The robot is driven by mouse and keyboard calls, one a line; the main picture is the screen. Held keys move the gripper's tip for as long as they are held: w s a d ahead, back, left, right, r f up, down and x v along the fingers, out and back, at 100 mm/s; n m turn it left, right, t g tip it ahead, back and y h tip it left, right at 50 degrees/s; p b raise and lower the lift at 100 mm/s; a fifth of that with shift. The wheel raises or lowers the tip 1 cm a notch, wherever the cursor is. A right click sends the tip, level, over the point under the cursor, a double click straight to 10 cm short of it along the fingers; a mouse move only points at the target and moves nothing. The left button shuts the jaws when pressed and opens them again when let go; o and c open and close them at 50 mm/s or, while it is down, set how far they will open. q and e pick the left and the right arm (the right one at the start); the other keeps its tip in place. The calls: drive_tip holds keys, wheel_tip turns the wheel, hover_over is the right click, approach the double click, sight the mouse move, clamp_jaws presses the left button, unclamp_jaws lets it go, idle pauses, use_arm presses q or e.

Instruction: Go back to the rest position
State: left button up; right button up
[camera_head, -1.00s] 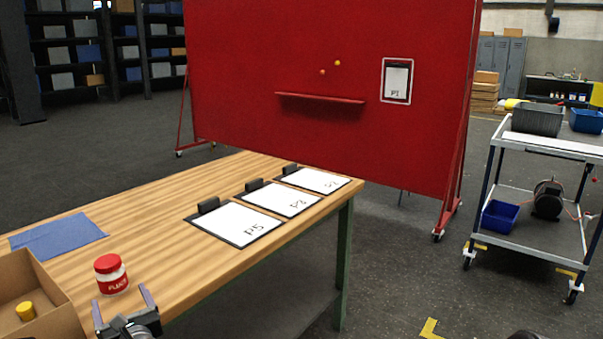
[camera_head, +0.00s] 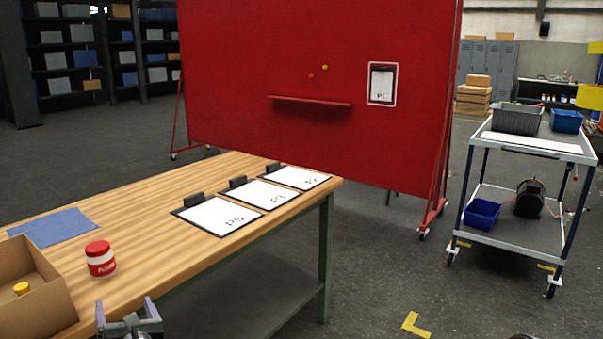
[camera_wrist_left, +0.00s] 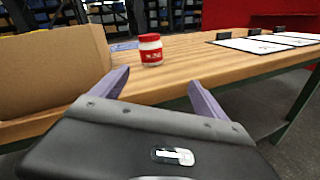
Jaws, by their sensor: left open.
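My left gripper (camera_head: 127,314) is open and empty at the bottom of the head view, at the near edge of the wooden table (camera_head: 150,205). In the left wrist view its two purple-grey fingers (camera_wrist_left: 160,90) are spread apart with nothing between them. A red and white jar (camera_head: 100,259) stands upright on the table beyond the gripper, apart from it. The jar also shows in the left wrist view (camera_wrist_left: 150,50). My right gripper is not in view; only a small dark shape shows at the bottom right edge.
A cardboard box (camera_head: 35,295) with a yellow item stands left of the gripper. A blue cloth (camera_head: 52,227) and several clipboards (camera_head: 217,216) lie on the table. A red board (camera_head: 310,90) stands behind. A trolley (camera_head: 530,145) with bins stands right. The floor between is clear.

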use_arm(q)
drive_tip(key=s+d+f+m+g+h, duration=0.2)
drive_tip(key=d+f+m+h, duration=0.2)
drive_tip(key=d+f+m, duration=0.35)
drive_tip(key=s+d+f+m+g+h+p, duration=0.1)
drive_tip(key=s+d+f+m+h, duration=0.3)
drive_tip(key=f+m, duration=0.55)
drive_tip(key=s+d+f+m+g+h, duration=0.1)
drive_tip(key=d+f+m+g+h, duration=0.15)
drive_tip(key=d+f+m, duration=0.55)
drive_tip(key=s+d+f+m+g+h, duration=0.1)
drive_tip(key=s+d+f+m+g, duration=0.1)
drive_tip(key=s, duration=0.6)
drive_tip(key=s+d+f+m+g+h+p, duration=0.1)
drive_tip(key=s+d+f+m+g, duration=0.2)
drive_tip(key=s+d+f+m, duration=0.2)
drive_tip(key=s+d+f+m+g+h, duration=0.2)
drive_tip(key=s+d+m, duration=0.4)
drive_tip(key=s, duration=0.5)
drive_tip(key=shift+s+d+f+g+p, duration=0.25)
drive_tip(key=shift+d+f+g+p, duration=0.15)
drive_tip(key=shift+d+f, duration=0.3)
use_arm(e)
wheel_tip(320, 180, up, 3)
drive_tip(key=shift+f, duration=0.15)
use_arm(q)
drive_tip(key=shift+w, duration=0.1)
drive_tip(key=shift+c, duration=0.5)
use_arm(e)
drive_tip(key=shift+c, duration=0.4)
